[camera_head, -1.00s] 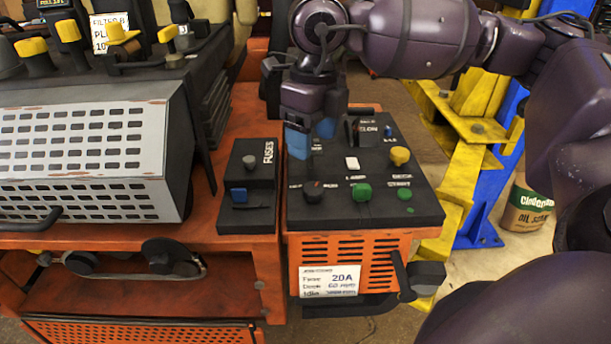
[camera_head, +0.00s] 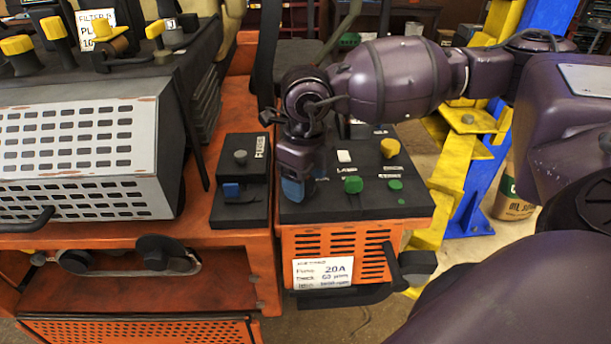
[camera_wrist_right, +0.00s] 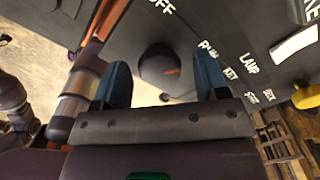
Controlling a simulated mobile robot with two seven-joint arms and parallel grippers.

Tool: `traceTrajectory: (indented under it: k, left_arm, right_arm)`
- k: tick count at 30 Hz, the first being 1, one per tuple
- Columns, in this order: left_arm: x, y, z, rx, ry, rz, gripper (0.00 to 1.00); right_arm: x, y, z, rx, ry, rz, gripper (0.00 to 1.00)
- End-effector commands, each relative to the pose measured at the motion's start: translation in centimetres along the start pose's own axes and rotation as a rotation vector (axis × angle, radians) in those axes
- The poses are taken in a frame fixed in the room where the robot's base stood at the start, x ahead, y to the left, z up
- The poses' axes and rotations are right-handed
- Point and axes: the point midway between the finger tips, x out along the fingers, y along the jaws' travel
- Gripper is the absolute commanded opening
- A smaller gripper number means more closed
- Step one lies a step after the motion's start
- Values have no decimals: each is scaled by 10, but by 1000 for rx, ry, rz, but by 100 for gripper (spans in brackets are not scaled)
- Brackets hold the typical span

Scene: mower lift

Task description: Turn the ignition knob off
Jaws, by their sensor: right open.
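The ignition knob (camera_wrist_right: 160,68) is a dark round knob with a small reddish mark, seen in the right wrist view near the printed OFF, RUN and KEY labels. My right gripper (camera_head: 297,190) is open over the front left of the black control panel (camera_head: 355,208). In the right wrist view its blue fingers (camera_wrist_right: 162,82) stand on either side of the knob, with gaps beside it. I cannot tell whether they touch it. In the head view the gripper hides the knob. My left gripper is not in view.
A yellow and blue lift post (camera_head: 470,190) stands at right.

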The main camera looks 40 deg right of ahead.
Motion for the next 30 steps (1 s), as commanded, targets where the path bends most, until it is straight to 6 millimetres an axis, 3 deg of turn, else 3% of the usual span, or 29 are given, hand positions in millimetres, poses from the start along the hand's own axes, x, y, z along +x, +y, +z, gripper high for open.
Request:
traceTrajectory:
  k: [8,17,30]
  left_arm:
    - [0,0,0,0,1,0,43]
    - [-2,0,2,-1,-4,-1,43]
    - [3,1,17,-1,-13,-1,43]
  right_arm:
    - [1,0,0,0,0,0,66]
    - [1,0,0,0,0,0,20]
    - [3,0,1,-100,-1,-1,18]
